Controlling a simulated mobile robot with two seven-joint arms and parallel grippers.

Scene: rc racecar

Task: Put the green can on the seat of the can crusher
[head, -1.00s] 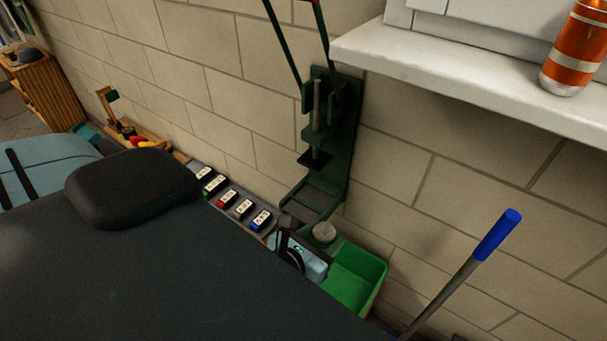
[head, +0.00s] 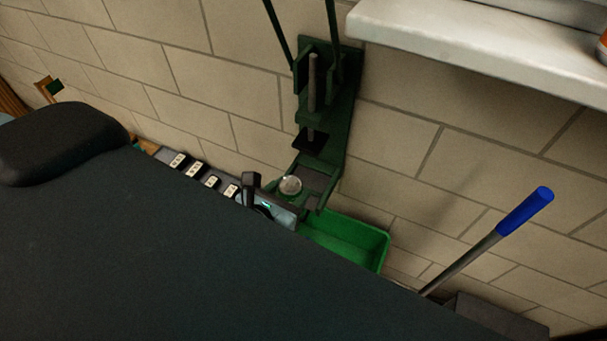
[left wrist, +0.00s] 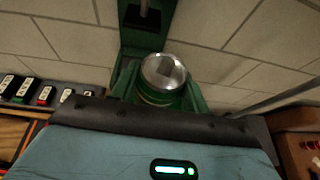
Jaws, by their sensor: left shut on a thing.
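The dark green can crusher (head: 343,110) is fixed to the brick wall. Its black press plate (head: 311,141) is raised above the seat (head: 320,181) at the bottom. My left gripper (head: 268,199) is shut on the green can, mostly hidden behind my dark arm. The can's round silver top (head: 290,186) shows just left of the seat, overlapping its front edge. In the left wrist view the can (left wrist: 163,75) appears upright, in line with the crusher's lower frame (left wrist: 193,96). I cannot tell whether it touches the seat. My right gripper is out of view.
A green bin (head: 352,240) is below the crusher. A white ledge (head: 450,38) juts out at upper right, with an orange can (head: 603,47) at the picture's edge. A blue-handled pole (head: 525,208) leans at right. Several small labelled boxes (head: 212,182) line the wall at left.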

